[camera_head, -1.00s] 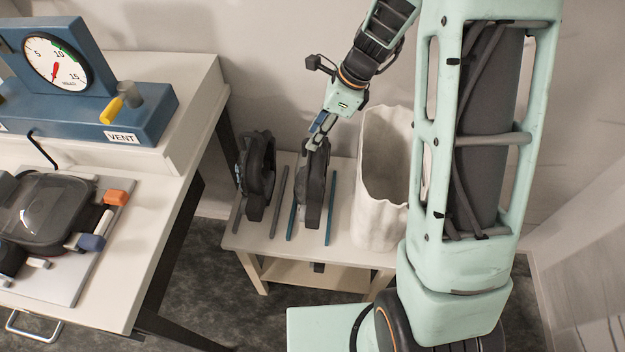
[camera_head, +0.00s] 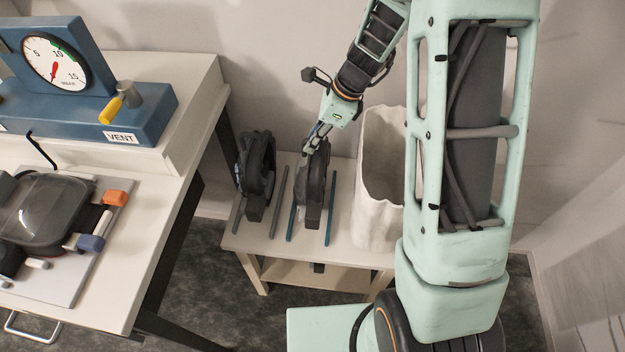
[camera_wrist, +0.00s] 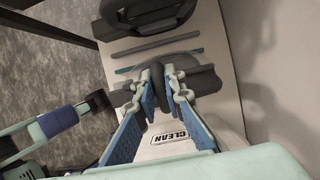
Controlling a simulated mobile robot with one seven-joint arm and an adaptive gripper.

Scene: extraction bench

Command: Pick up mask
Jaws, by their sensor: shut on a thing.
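Two dark masks stand upright on a low white side table (camera_head: 340,245). The right mask (camera_head: 312,190) is between two teal rails. The left mask (camera_head: 256,178) is beside a grey rail. My gripper (camera_head: 314,143) is at the top of the right mask, with its fingers closed on the upper edge. In the wrist view my gripper (camera_wrist: 160,92) has its two fingers on either side of a dark strip of this mask (camera_wrist: 205,82). The other mask (camera_wrist: 150,15) shows at the top of that view. The fingers hide part of the held mask.
A tall white bin (camera_head: 382,190) stands close right of the right mask. A white bench (camera_head: 190,140) at left carries a blue gauge box (camera_head: 130,115) and a clear-lidded tray device (camera_head: 45,210). A wall is behind.

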